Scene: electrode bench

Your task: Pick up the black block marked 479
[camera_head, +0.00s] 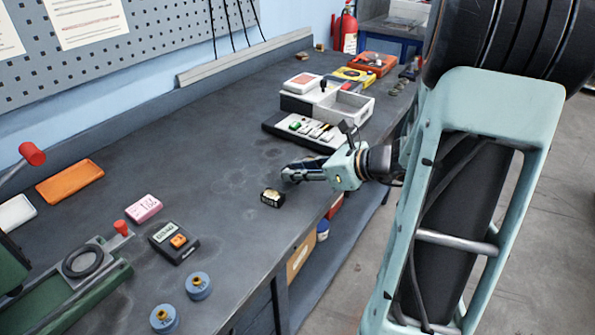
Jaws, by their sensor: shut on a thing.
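A small black block (272,198) with a pale marking rests on the bench, just to the lower left of my gripper. Its marking is too small to read. My gripper (289,174) is low over the middle of the bench, reaching in from the right. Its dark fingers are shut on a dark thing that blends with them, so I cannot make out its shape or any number. A gap shows between the fingers and the marked black block.
A pink block (144,208) and a dark meter (174,242) lie to the left. Two blue round pieces (199,286) stand near the front edge. The bench (215,150) is clear left of my gripper.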

